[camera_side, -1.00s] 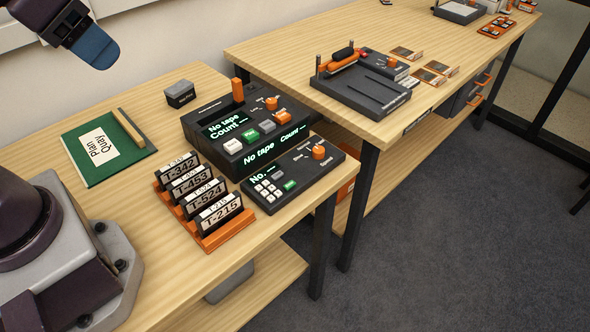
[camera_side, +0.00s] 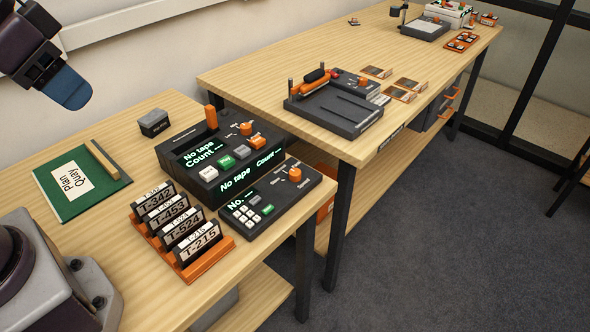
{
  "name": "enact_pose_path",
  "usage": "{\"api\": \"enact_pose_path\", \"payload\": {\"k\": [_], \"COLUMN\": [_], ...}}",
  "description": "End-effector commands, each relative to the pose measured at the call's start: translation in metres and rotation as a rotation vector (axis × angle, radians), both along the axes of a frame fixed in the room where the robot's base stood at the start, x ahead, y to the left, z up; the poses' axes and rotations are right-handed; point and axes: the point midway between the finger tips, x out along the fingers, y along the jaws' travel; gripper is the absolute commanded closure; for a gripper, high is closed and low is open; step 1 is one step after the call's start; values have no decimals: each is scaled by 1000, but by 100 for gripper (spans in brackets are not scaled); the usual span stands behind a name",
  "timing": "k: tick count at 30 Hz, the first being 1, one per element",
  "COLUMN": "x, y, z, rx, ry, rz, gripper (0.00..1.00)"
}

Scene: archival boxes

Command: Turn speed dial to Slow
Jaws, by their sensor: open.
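The unit also has a lit "No." display, pale keys and a green key. My gripper (camera_side: 68,88) is at the upper left, above the table and well away from the dial, touching nothing. Only a blue fingertip part shows clearly; it looks empty.
Behind the keypad stands a larger dark console (camera_side: 208,160) showing "No tape", with its own orange knob and lever. An orange rack (camera_side: 190,262) of labelled cartridges stands left of the keypad. A green board (camera_side: 105,190) and small grey box (camera_side: 153,123) lie farther left.

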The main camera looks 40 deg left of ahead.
Motion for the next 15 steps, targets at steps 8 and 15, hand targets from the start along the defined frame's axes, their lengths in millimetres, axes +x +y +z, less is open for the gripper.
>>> {"api": "enact_pose_path", "payload": {"k": [8, 15], "x": [54, 134], "y": [-11, -27], "z": [-27, -57], "rx": [6, 19], "ry": [219, 358], "rz": [-41, -80], "gripper": [45, 45]}}
